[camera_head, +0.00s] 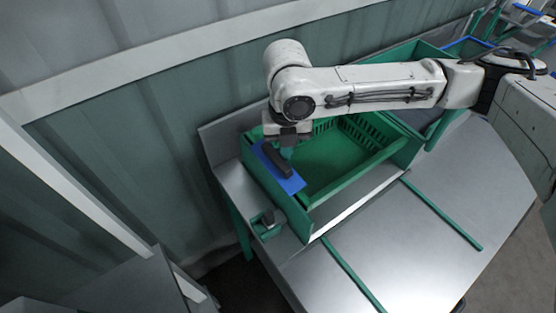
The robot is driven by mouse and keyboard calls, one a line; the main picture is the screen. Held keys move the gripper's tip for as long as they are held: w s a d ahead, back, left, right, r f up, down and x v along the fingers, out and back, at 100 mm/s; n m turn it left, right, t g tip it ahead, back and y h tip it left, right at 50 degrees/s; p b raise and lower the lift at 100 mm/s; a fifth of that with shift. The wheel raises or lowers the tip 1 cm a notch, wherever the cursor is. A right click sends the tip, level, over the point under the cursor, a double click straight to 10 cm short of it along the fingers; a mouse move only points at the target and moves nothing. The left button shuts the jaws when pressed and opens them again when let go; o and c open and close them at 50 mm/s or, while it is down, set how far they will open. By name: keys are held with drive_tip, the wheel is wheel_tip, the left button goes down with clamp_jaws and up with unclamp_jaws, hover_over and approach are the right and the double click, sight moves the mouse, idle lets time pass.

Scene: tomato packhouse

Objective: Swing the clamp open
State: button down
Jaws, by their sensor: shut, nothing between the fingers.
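A blue plate with a black bar (276,160), which looks like the clamp, lies across the left rim of a green crate (352,178). My gripper (287,151) points down just above the crate's left end, by the upper end of the black bar. Its fingers are shut and empty. I cannot tell whether they touch the bar. The wrist hides part of the crate's far left corner.
The crate sits on a grey metal table (440,165) against a corrugated wall (140,130). A small green block with a dark knob (268,217) is at the table's left edge. Green strips (440,214) run along the table. The table's right part is clear.

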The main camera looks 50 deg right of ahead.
sight(276, 158)
drive_tip(key=shift+w+a+r, duration=0.1)
drive_tip(key=shift+a+r, duration=0.1)
drive_tip(key=shift+a, duration=0.8)
drive_tip(key=shift+a+r+p, duration=0.15)
drive_tip(key=shift+a+p, duration=0.25)
drive_tip(key=shift+a, duration=0.15)
drive_tip(key=shift+r, duration=0.1)
wheel_tip(276, 158, up, 2)
drive_tip(key=shift+w+a+p, duration=0.1)
drive_tip(key=shift+p, duration=0.95)
drive_tip(key=shift+d+r+p, duration=0.25)
drive_tip(key=shift+r+p, duration=0.15)
drive_tip(key=shift+r, duration=0.2)
drive_tip(key=shift+d+r, duration=0.1)
drive_tip(key=shift+d, duration=0.2)
drive_tip(key=shift+d, duration=0.25)
drive_tip(key=shift+s+d, duration=0.25)
drive_tip(key=shift+d, duration=1.05)
drive_tip(key=shift+s+d, duration=0.25)
drive_tip(key=shift+d, duration=1.05)
